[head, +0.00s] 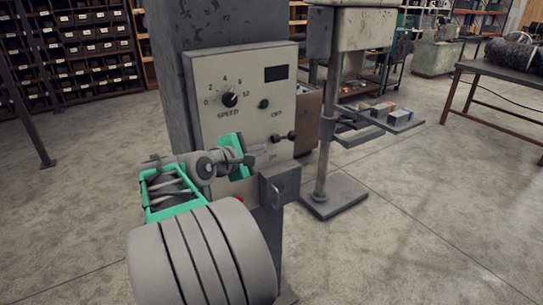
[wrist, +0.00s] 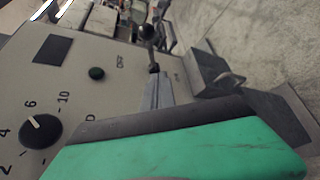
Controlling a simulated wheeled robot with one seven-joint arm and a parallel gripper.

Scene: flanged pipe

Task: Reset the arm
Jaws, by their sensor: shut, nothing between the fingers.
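My gripper (head: 258,149) is at the lower part of the grey machine's control panel (head: 205,85), just left of a small lever with black knobs (head: 284,137). In the wrist view my gripper (wrist: 153,88) shows as two thin grey fingers close together, with nothing visible between them. The lever (wrist: 149,35) shows just beyond the fingertips there. I cannot tell whether they touch. My arm reaches in from the lower left of the head view, with its green parts folded in front of the machine.
The panel has a speed dial (head: 229,99) and a dark button (head: 264,104). A grey bracket (head: 279,185) juts out below the gripper. A drill-like stand (head: 330,190) with a small table is to the right. Shelves of bins (head: 90,45) stand behind left. Open floor (head: 420,220) lies at right.

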